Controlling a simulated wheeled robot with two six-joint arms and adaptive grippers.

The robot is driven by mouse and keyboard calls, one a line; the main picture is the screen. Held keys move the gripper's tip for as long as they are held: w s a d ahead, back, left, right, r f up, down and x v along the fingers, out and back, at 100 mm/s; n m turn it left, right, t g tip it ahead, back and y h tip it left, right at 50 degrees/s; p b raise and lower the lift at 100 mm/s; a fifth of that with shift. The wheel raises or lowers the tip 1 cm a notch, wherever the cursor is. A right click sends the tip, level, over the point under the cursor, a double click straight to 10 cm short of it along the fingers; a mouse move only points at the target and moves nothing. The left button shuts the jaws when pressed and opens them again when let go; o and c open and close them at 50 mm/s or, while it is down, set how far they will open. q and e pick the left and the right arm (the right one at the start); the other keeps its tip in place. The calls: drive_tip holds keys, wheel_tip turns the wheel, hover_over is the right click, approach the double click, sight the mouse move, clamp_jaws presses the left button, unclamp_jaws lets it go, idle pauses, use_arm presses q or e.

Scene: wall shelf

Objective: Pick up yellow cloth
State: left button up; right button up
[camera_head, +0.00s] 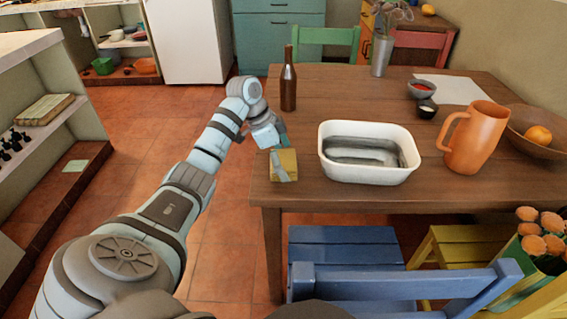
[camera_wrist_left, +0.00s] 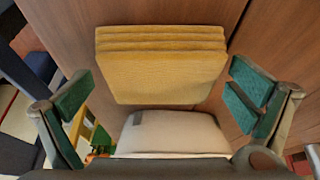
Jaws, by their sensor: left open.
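The yellow cloth (camera_head: 289,158) lies folded in a stack on the near left corner of the wooden table. In the left wrist view the folded cloth (camera_wrist_left: 160,78) fills the upper middle, with its layered edge at the top. My left gripper (camera_head: 280,158) is at the cloth in the head view and hides part of it. In the left wrist view my left gripper (camera_wrist_left: 157,88) is open, with one green-padded finger on each side of the cloth and gaps between. My right gripper is not in view.
On the wooden table (camera_head: 350,90), a brown bottle (camera_head: 288,85) stands behind the cloth and a white basin (camera_head: 368,172) stands to its right. An orange pitcher (camera_head: 475,140) and a bowl (camera_head: 538,135) are farther right. A blue chair (camera_head: 345,250) stands in front.

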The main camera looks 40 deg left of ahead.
sight(283, 159)
use_arm(q)
drive_tip(key=shift+r, duration=0.1)
drive_tip(key=c, duration=0.9)
drive_tip(key=shift+c, duration=0.2)
wheel_tip(283, 159, up, 9)
drive_tip(key=p, duration=0.3)
drive_tip(key=shift+a, duration=0.1)
wheel_tip(283, 159, up, 11)
drive_tip(key=p, duration=1)
